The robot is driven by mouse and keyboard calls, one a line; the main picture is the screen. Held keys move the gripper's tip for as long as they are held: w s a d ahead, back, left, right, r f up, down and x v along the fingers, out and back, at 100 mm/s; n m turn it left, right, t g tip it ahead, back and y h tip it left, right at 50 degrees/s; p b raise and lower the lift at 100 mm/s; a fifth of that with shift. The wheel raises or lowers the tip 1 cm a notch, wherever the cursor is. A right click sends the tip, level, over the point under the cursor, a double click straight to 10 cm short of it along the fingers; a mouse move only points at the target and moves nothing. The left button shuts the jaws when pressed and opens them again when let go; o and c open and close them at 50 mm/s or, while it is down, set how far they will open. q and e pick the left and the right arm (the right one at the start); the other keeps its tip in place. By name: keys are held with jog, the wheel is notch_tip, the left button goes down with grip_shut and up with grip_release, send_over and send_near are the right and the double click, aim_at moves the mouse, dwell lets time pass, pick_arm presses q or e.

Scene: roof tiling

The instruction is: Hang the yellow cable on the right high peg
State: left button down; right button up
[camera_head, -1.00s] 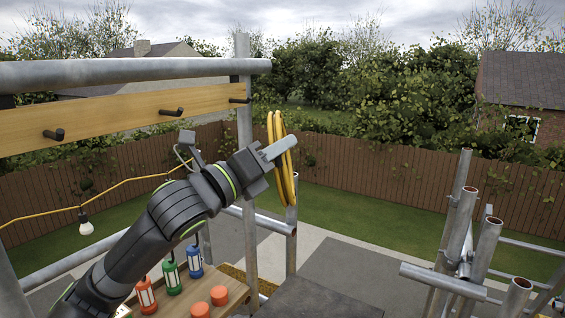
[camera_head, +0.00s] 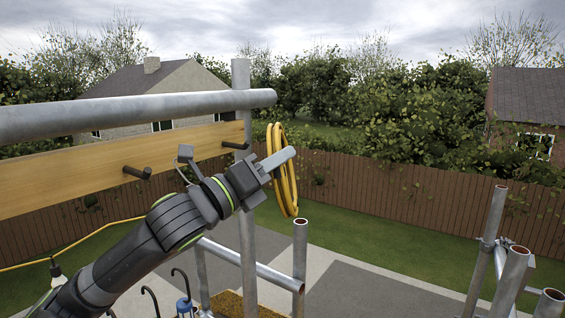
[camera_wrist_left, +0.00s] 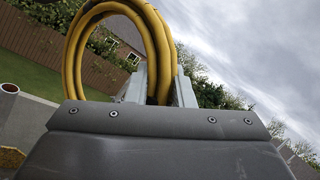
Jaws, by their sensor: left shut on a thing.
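The yellow cable (camera_head: 288,192) is a coiled loop hanging from my left gripper (camera_head: 279,160), which is shut on it. In the left wrist view the coil (camera_wrist_left: 79,45) rises between the two fingers (camera_wrist_left: 158,88). The right peg (camera_head: 235,145), short and dark, sticks out near the right end of the wooden board (camera_head: 65,181). The coil is to the right of this peg in the head view and apart from it. Another dark peg (camera_head: 138,172) is further left on the board. My right gripper is not in view.
A thick scaffold tube (camera_head: 130,110) runs above the board, and an upright pole (camera_head: 248,245) stands beside its right end. A lower rail (camera_head: 240,262) and short post (camera_head: 300,250) are below the coil. More scaffold tubes (camera_head: 490,235) stand at right.

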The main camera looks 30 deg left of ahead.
pick_arm(q)
jog(key=w+a+f+b, duration=0.1)
jog(key=a+b, duration=0.6)
jog(key=b, duration=0.2)
jog(key=shift+f, duration=0.4)
dwell(1.0)
jog(key=shift+a, duration=0.1)
dwell(0.4)
jog(key=c, duration=1.2)
grip_release()
jog(key=shift+o, duration=0.2)
